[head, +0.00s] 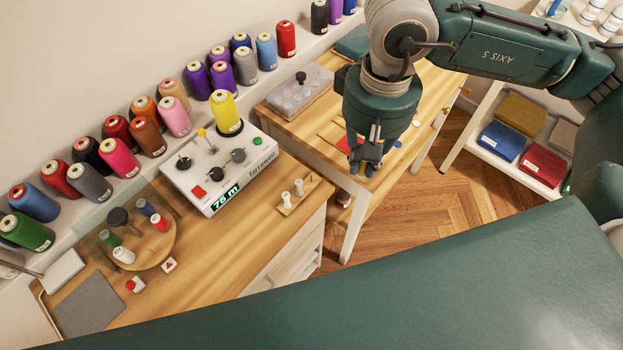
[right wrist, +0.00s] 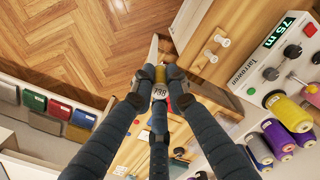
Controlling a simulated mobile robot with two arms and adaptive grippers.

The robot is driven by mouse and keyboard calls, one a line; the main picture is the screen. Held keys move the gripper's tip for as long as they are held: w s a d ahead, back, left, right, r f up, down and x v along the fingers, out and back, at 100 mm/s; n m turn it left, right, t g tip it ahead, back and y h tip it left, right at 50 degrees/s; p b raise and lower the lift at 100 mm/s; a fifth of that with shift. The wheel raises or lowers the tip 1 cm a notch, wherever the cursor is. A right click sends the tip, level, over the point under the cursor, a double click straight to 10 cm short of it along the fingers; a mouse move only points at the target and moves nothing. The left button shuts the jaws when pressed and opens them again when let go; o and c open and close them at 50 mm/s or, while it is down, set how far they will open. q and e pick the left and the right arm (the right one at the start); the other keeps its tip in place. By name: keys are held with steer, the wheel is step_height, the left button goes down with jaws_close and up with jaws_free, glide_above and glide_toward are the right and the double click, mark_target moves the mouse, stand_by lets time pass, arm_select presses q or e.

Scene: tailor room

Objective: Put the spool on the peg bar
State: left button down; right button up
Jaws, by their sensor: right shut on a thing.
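The peg bar (head: 299,194) is a small wooden bar with two white upright pieces, near the right front edge of the desk. It also shows in the right wrist view (right wrist: 203,61), above and right of my fingers. My right gripper (head: 365,168) points down, over the side table's front edge, to the right of the peg bar and apart from it. In the right wrist view my right gripper (right wrist: 160,82) is shut on a small spool (right wrist: 159,91) with a white, number-marked end and some yellow. The fingers hide much of the spool. My left gripper is out of view.
A grey machine (head: 221,168) with knobs, a display and a yellow cone stands behind the peg bar. A round wooden stand (head: 150,245) with small spools is at left. Many thread cones line the back shelf. The desk between stand and peg bar is mostly clear.

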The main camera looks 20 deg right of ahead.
steer(key=shift+n, duration=0.4)
steer(key=shift+w+a+f+p, duration=0.35)
steer(key=shift+w+a+f, duration=0.7)
steer(key=shift+w+f, duration=1.05)
steer(key=shift+w+a+f+p, duration=0.35)
steer(key=shift+w+a+f, duration=0.75)
steer(key=shift+w+f, duration=1.05)
steer(key=shift+w+a+f+p, duration=0.35)
steer(key=shift+w+a+f, duration=0.95)
steer(key=shift+f, duration=1.4)
steer(key=shift+w+d, duration=0.2)
steer(key=shift+d, duration=0.05)
steer(key=shift+f+b, duration=1.65)
steer(key=shift+b, duration=0.55)
steer(key=shift+f+b, duration=0.65)
steer(key=shift+b, duration=0.2)
steer(key=o, duration=0.8)
steer(key=shift+r, duration=0.1)
steer(key=shift+c, duration=0.2)
